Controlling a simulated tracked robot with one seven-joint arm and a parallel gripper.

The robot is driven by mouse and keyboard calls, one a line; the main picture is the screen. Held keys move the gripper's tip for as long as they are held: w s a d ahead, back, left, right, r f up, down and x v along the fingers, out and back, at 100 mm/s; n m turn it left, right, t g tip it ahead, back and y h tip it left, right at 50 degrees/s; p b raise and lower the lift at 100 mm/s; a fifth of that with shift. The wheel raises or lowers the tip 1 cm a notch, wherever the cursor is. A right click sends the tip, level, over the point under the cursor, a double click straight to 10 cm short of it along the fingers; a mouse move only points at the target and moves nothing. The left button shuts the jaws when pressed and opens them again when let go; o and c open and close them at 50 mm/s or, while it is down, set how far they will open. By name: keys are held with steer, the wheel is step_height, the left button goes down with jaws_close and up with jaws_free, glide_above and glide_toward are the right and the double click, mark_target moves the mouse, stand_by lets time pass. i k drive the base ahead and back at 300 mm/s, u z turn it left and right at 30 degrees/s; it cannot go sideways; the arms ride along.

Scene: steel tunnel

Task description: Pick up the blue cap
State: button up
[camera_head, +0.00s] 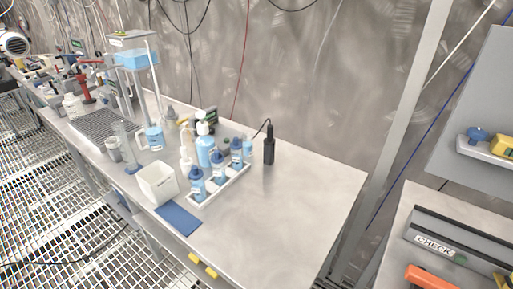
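Several small bottles with dark blue tops stand upright in a white tray (224,187) on the steel bench. The front bottle's blue cap (196,173) is visible, and so are the blue caps behind it (218,158) and at the rear right (237,143). A separate rounded blue object (478,134) sits on a pale shelf at the far right; I cannot tell whether it is a cap. No loose cap is clear on the bench. My gripper is not in view.
A white square container (157,184) and a blue mat (178,219) are left of the tray. A black upright device (269,150) stands behind it. The bench's right part is clear. A second bench with an orange object (430,277) is at right.

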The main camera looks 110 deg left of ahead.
mark_target(217, 158)
steer(key=u, duration=0.05)
steer(key=k, duration=2.75)
steer(key=u, duration=1.45)
steer(key=i, duration=1.05)
steer(key=z, duration=0.1)
